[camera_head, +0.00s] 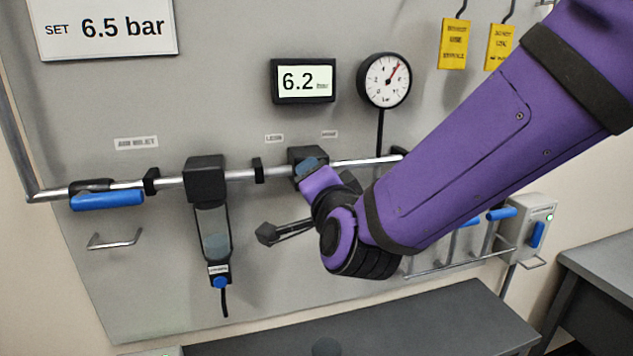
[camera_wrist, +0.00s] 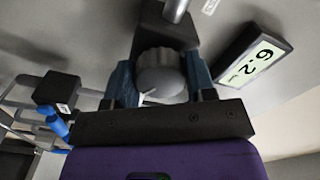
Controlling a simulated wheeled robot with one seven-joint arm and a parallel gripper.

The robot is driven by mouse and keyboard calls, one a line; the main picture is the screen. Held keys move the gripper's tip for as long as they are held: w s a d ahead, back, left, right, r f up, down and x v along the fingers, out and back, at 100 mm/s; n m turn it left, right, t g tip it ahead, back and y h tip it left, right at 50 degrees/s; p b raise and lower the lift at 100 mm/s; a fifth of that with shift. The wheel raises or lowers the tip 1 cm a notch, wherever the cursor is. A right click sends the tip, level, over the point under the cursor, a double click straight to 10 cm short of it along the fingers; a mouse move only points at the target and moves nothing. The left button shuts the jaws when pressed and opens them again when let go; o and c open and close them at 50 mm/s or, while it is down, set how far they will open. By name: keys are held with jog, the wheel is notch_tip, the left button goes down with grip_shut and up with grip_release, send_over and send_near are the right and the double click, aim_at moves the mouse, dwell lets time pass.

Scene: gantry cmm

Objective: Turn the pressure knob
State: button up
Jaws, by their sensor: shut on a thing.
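The pressure knob (camera_wrist: 160,72) is a grey ribbed round cap with a white pointer mark, on a black regulator body (camera_wrist: 176,30). In the wrist view my gripper (camera_wrist: 161,84) has its blue fingers on both sides of the knob, shut on it. In the head view my gripper (camera_head: 309,168) is at the black regulator (camera_head: 306,153) on the pipe, and the knob is hidden there. The digital display (camera_head: 304,82) reads 6.2 and also shows in the wrist view (camera_wrist: 253,62). The sign (camera_head: 107,28) reads SET 6.5 bar.
A round gauge (camera_head: 384,80) stands above the pipe (camera_head: 237,175). A filter unit (camera_head: 212,225) hangs left of the regulator. A blue-handled valve (camera_head: 107,201) is at the far left. Yellow tags (camera_head: 454,44) hang upper right. A dark bench (camera_head: 430,326) lies below.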

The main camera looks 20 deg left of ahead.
jog(key=shift+f, duration=0.1)
jog(key=o, duration=0.9)
jog(key=v, duration=1)
jog(key=shift+s+d, duration=0.2)
jog(key=shift+s, duration=0.15)
jog(key=w+d+r+n+g+h, duration=0.1)
jog(key=w+d+n+g+h, duration=0.1)
jog(key=d, duration=0.7)
jog(key=w+d+r+n+g+h, duration=0.2)
jog(key=d+n, duration=0.1)
jog(key=d, duration=0.7)
jog(key=s+d+g+h, duration=0.2)
jog(key=s+d, duration=0.2)
jog(key=d, duration=0.2)
jog(key=s+d+g+h, duration=0.1)
jog(key=s+d+g, duration=0.1)
jog(key=s+d, duration=0.2)
jog(key=s+d+f+g+h, duration=0.1)
jog(key=s+d, duration=0.4)
jog(key=d, duration=0.5)
jog(key=shift+n+g+h, duration=0.3)
jog(key=shift+g+h, duration=0.2)
jog(key=shift+h, duration=0.3)
